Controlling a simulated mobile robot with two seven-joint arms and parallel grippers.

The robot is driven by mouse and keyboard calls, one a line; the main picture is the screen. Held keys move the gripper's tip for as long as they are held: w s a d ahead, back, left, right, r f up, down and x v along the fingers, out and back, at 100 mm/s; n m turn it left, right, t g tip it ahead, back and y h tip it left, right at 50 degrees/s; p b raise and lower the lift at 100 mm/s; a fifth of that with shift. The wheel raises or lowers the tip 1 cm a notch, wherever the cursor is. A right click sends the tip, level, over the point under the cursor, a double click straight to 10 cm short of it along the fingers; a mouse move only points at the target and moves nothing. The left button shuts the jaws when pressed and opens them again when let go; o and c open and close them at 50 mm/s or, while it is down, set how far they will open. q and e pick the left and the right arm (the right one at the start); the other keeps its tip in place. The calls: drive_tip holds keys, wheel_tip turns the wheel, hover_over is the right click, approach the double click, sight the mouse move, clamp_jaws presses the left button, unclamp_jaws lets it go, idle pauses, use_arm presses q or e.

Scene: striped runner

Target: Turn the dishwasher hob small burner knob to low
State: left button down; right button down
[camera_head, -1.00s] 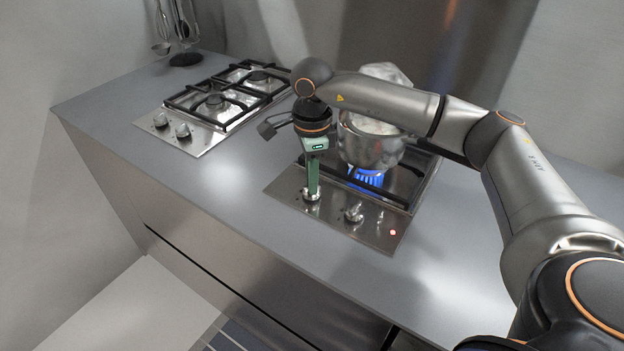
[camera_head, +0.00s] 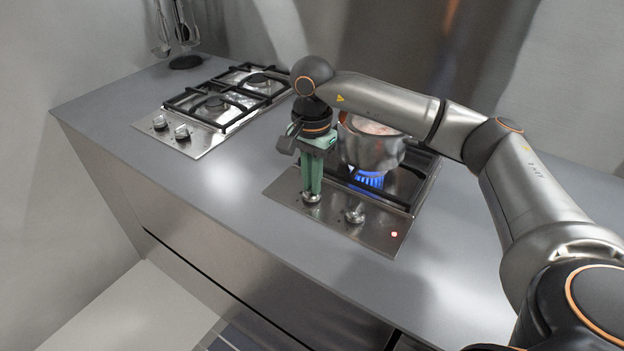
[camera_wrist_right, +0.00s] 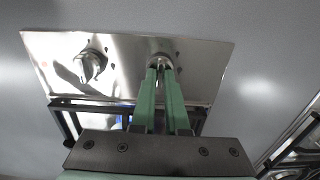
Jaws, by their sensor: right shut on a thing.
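The near hob (camera_head: 285,187) is a steel plate with two metal knobs at its front edge. My right gripper (camera_head: 312,190) points straight down with green fingers shut on the left knob (camera_head: 311,199). In the right wrist view the fingertips (camera_wrist_right: 161,68) close around this knob (camera_wrist_right: 163,58), and they hide part of it. Its pointer setting cannot be read. The other knob (camera_head: 354,214) stands free to its right in the head view and shows at left in the wrist view (camera_wrist_right: 90,66). My left gripper is not in view.
A steaming pot (camera_head: 370,150) stands on the near hob over a blue flame (camera_head: 369,180), close to my right gripper. A red light (camera_head: 394,234) glows at the plate's corner. A second hob (camera_head: 215,105) stands at left. The grey counter (camera_head: 215,190) between is clear.

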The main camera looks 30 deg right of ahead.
idle(0.6)
drive_tip(key=c, duration=0.9)
unclamp_jaws()
wheel_tip(320, 180, up, 13)
drive_tip(key=shift+f+p, duration=0.2)
drive_tip(key=shift+p, duration=0.1)
